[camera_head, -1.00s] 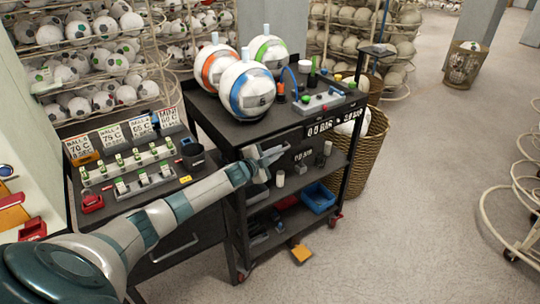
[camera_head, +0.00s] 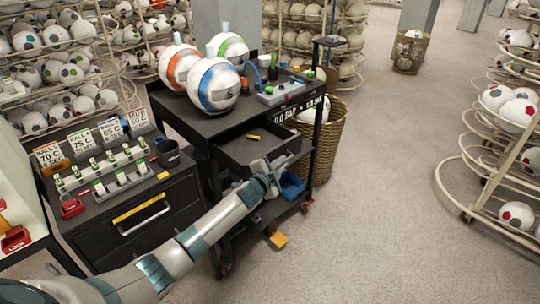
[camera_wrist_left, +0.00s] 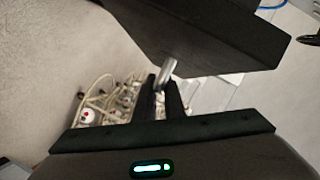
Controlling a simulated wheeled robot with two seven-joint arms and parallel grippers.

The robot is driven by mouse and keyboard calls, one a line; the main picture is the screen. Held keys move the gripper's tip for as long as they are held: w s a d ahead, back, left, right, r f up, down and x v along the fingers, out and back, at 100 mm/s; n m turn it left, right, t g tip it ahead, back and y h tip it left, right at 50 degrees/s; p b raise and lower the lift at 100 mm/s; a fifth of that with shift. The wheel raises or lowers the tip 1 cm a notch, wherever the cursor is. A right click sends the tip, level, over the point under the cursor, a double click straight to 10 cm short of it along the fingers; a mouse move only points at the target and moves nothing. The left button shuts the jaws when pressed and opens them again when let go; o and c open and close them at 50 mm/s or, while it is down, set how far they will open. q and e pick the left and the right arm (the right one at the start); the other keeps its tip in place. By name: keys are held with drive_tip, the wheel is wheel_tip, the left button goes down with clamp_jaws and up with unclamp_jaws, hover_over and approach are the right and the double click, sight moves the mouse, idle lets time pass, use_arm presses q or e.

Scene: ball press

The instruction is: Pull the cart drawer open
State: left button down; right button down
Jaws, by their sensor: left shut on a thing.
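The black cart (camera_head: 200,118) stands in the middle of the head view with three balls on its top. Its drawer (camera_head: 238,150) is pulled out of the front, and a small yellow item (camera_head: 253,137) shows inside. My left gripper (camera_head: 268,175) is at the drawer's front. In the left wrist view my left gripper (camera_wrist_left: 163,88) is shut on the metal drawer handle (camera_wrist_left: 168,68), with the dark drawer front (camera_wrist_left: 210,40) just beyond it. My right gripper is not in view.
A black cabinet (camera_head: 150,222) with switches and temperature signs stands left of the cart. A blue bin (camera_head: 291,186) sits on a lower cart shelf. A wicker basket (camera_head: 328,140) is right of the cart. The floor (camera_head: 390,200) to the right is clear.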

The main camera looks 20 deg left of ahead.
use_arm(q)
drive_tip(key=shift+s+d, duration=0.25)
drive_tip(key=shift+d, duration=0.35)
drive_tip(key=shift+s+d, duration=0.25)
drive_tip(key=shift+d, duration=0.35)
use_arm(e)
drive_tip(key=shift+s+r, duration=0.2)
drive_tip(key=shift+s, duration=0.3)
use_arm(q)
drive_tip(key=c, duration=2.1)
unclamp_jaws()
drive_tip(key=shift+s, duration=0.1)
